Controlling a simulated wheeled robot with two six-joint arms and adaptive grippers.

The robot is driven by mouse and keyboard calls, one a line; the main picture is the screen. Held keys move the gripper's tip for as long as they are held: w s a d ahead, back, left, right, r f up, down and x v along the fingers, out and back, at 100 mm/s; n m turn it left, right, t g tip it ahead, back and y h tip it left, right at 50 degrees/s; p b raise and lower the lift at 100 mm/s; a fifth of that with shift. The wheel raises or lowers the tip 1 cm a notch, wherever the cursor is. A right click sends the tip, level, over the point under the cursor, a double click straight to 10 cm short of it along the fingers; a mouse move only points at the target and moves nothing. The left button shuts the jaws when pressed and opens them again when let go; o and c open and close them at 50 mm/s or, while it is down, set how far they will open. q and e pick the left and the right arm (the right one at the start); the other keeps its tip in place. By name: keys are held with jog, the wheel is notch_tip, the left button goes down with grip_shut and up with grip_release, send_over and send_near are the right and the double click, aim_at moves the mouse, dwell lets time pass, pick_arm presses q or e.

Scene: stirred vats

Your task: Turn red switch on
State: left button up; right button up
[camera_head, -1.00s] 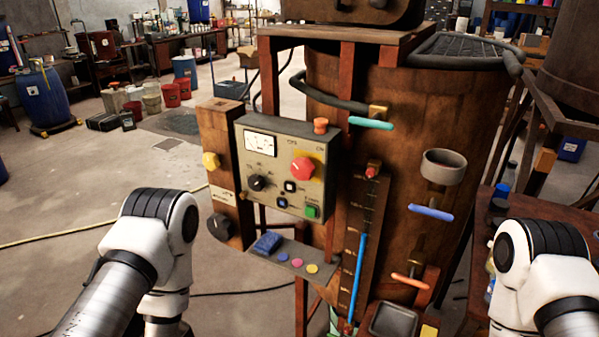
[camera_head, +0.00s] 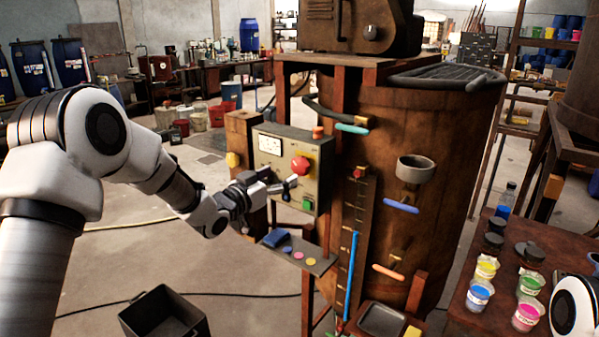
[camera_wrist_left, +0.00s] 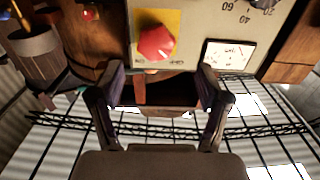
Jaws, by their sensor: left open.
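The red switch (camera_head: 300,166) is a red knob on the front of a grey control box (camera_head: 318,152) with a dial gauge (camera_head: 270,144). My left gripper (camera_head: 278,181) is open in front of the box, just below the red switch, and hides the box's lower left part. In the left wrist view the picture is upside down; the red switch (camera_wrist_left: 157,42) sits on a yellow plate beyond the two spread fingers (camera_wrist_left: 162,75), apart from them. Nothing is between the fingers. My right gripper is not in view.
A wooden vat (camera_head: 440,140) with coloured handles stands right of the box. A small shelf (camera_head: 318,264) with buttons juts out below it. A black bin (camera_head: 165,318) stands on the floor. A table at right holds paint cups (camera_head: 480,295). Open floor lies to the left.

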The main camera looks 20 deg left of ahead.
aim_at(298, 167)
pick_arm(q)
jog(key=p+x, duration=0.1)
jog(key=x, duration=0.2)
jog(key=d+p+x, duration=0.1)
jog(key=x, duration=0.2)
jog(key=shift+r, duration=0.2)
jog(key=shift+w, duration=0.3)
jog(key=shift+w+a+f, duration=0.2)
jog(key=shift+f, duration=0.1)
jog(key=shift+s+d+r, duration=0.1)
jog(key=c, duration=1.1)
